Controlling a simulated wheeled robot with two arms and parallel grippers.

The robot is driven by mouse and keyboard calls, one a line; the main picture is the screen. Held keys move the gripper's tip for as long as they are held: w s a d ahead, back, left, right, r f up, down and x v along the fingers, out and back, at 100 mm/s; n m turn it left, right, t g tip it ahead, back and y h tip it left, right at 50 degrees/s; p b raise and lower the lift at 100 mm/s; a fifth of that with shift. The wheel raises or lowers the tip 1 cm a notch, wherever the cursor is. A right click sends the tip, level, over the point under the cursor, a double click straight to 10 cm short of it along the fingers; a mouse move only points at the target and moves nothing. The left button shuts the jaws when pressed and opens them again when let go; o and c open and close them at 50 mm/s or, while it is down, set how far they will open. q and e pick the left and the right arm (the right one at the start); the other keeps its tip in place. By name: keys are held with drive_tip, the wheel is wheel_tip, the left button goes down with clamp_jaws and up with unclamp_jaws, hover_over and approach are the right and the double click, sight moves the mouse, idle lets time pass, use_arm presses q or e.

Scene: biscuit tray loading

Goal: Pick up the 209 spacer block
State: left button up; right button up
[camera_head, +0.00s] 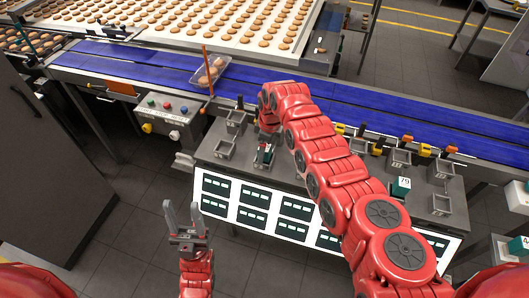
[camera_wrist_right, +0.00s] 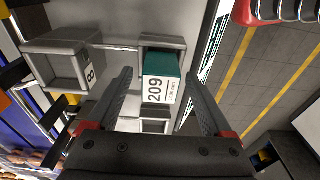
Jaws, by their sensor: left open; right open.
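The 209 spacer block (camera_wrist_right: 160,85) is in the right wrist view, a teal block with a white face printed 209. It sits in a small grey holder (camera_wrist_right: 163,43). My right gripper (camera_wrist_right: 158,74) is open, with one finger on each side of the block and gaps visible between. My left gripper (camera_head: 185,222) is open and empty, pointing up over the floor in front of the bench, well away from the block.
Several grey holders stand along the bench; one holder (camera_wrist_right: 53,66) is left of the block. Another teal block (camera_head: 401,186) sits at the right. A blue conveyor (camera_head: 400,118) runs behind, carrying a clear tray of biscuits (camera_head: 211,72). An orange post (camera_head: 207,70) stands nearby.

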clamp_jaws()
idle(0.4)
drive_tip(key=shift+r, duration=0.1)
